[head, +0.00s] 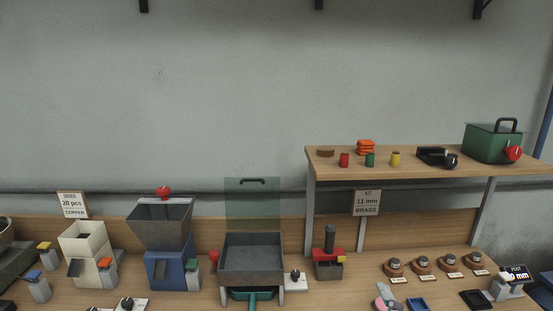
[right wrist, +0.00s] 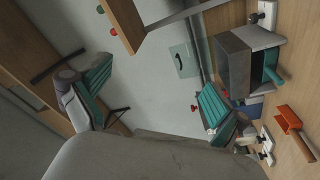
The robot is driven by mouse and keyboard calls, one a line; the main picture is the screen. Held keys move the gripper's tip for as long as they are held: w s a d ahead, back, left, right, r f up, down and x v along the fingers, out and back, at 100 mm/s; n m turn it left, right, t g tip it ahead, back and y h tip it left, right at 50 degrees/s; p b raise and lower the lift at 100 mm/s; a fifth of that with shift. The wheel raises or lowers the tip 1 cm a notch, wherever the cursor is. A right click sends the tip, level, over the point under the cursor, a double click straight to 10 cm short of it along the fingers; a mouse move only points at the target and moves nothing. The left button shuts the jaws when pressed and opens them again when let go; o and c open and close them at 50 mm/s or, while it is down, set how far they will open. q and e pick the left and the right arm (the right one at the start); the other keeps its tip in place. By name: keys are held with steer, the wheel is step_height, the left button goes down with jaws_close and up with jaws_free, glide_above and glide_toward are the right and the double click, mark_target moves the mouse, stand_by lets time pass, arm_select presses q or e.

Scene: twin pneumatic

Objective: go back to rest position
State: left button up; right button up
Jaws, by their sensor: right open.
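My right gripper (right wrist: 155,98) shows in the right wrist view, its two teal-padded fingers spread wide apart. Nothing is between them; the grey wall and the shelf edge show behind. In the head view a small grey-pink and teal piece (head: 384,298) at the lower edge looks like a fingertip of mine, but I cannot be sure. My left gripper is not in the head view.
A workbench runs along the bottom, with a grey bin (head: 251,255), a blue hopper machine (head: 171,268) and a cream machine (head: 86,243). A wooden shelf (head: 400,174) at right bears a green box (head: 488,145). An orange scoop (right wrist: 289,120) lies right in the wrist view.

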steer(key=s+d+f+m+g+h, duration=0.1)
steer(key=s+d+f+m+g, duration=0.25)
steer(key=f, duration=0.45)
steer(key=s+d+f+m+g+h, duration=0.2)
steer(key=s+f+m+g, duration=0.1)
steer(key=s+f+g, duration=0.3)
steer(key=s+f+m+g+y, duration=0.25)
steer(key=s+f+g, duration=0.45)
steer(key=s+f, duration=0.7)
steer(key=f, duration=1.1)
steer(key=s+f, duration=0.2)
steer(key=f, duration=1)
steer(key=s+d+f+g+h, duration=0.1)
steer(key=s+d+f+g, duration=0.1)
steer(key=s+f, duration=1.2)
steer(key=shift+s+d+f, duration=0.2)
steer(key=shift+s+f, duration=0.2)
steer(key=shift+s, duration=0.3)
